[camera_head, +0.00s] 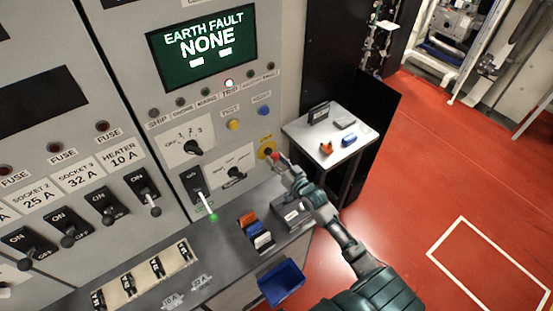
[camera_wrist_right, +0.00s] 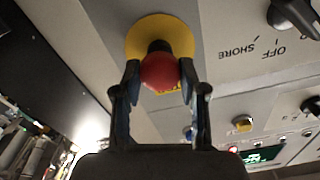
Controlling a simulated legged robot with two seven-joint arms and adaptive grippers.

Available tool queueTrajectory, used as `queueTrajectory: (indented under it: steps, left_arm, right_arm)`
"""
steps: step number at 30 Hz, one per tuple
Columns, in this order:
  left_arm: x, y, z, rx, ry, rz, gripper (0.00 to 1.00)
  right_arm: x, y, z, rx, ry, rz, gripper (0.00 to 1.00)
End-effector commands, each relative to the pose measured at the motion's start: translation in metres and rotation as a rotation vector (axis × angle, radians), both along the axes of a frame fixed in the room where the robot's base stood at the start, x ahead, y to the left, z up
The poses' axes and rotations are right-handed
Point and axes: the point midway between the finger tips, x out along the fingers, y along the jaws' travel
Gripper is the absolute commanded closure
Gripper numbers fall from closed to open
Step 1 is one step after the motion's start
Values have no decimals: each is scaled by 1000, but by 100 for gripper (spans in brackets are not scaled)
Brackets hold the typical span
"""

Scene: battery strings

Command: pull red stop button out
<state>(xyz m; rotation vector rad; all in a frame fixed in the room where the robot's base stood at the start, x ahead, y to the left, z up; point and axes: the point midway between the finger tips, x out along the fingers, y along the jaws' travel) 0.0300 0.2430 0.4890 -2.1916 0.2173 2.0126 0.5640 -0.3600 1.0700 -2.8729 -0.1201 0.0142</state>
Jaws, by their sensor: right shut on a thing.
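The red stop button (camera_wrist_right: 160,72) sits on a round yellow plate (camera_wrist_right: 163,35) on the grey panel. In the head view the yellow plate (camera_head: 266,149) shows at the panel's right edge, with the red button (camera_head: 275,156) in front of it. My right gripper (camera_head: 281,164) reaches the button from the lower right. In the right wrist view its two fingers (camera_wrist_right: 160,80) stand on either side of the red head and are shut on it. A dark stem shows between the red head and the plate. My left gripper is not in view.
A screen (camera_head: 203,47) above reads EARTH FAULT NONE. A yellow button (camera_head: 233,125), a blue button (camera_head: 263,111) and rotary switches are close by. A small white table (camera_head: 308,132) with small items stands to the right. A blue bin (camera_head: 281,283) is below.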

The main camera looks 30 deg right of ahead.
Motion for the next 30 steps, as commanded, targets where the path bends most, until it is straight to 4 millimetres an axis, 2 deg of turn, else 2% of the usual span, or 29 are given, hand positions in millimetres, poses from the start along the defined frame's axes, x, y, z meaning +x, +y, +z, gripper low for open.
queueTrajectory:
  steps: [1, 4, 13, 16, 20, 27, 30]
  left_arm:
    - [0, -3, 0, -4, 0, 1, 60]
    - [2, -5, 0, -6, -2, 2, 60]
    - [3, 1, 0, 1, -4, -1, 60]
    - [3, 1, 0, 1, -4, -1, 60]
    - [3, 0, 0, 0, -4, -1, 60]
    - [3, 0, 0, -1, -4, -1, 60]
    - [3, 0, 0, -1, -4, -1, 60]
  right_arm:
    - [0, -3, -1, -2, 1, -6, 56]
    - [0, -3, -1, -3, 1, -6, 33]
    - [0, -3, -1, -2, 2, -6, 33]
    - [-7, -4, -3, -2, 5, -6, 33]
    - [-28, -5, -3, -3, 5, -5, 33]
    - [-83, -8, -3, -4, 5, -6, 33]
    - [-100, -9, -3, -5, 6, -5, 33]
